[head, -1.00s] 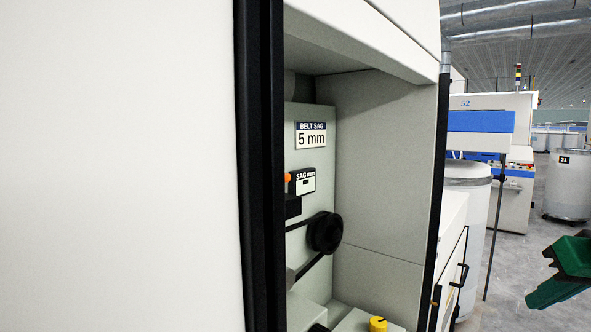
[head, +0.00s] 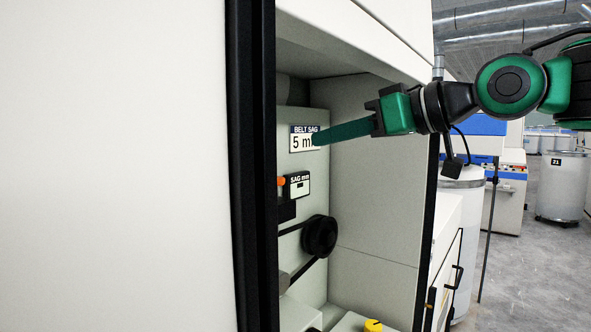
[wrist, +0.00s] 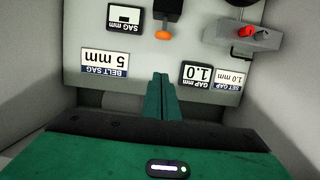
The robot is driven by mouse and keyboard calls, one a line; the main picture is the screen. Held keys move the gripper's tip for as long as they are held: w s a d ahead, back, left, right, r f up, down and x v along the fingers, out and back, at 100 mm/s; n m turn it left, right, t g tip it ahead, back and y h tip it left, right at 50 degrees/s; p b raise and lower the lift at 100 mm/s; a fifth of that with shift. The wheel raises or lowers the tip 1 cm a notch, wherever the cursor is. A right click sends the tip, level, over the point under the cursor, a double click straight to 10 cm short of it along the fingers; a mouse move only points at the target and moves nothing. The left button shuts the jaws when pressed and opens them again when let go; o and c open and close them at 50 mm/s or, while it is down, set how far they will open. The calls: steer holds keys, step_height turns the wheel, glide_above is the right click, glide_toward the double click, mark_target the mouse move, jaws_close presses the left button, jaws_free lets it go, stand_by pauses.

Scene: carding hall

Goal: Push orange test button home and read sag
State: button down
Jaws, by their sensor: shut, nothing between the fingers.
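The orange test button (head: 281,181) sits at the left of the SAG mm gauge (head: 299,185) on the cabinet's back panel, partly cut off by the black door edge. In the wrist view the orange button (wrist: 163,35) stands out at the end of a black body, beside the upside-down gauge (wrist: 124,18), whose small window shows no readable figure. The BELT SAG 5 mm plate (head: 302,139) is above the gauge. My gripper (head: 317,139) is shut and empty, its fingers in front of this plate in the head view, apart from the button.
The black pulley and belt (head: 319,237) are below the gauge, with a yellow knob (head: 373,325) lower down. The wrist view also shows a GAP 1.0 gauge (wrist: 196,74), a SET GAP plate (wrist: 230,78) and a red knob (wrist: 247,32). The cabinet walls flank the opening.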

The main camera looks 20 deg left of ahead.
glide_above(276, 181)
steer(key=d, duration=0.2)
step_height(276, 181, down, 3)
steer(key=shift+w+d+f, duration=0.15)
steer(key=shift+f, duration=1.6)
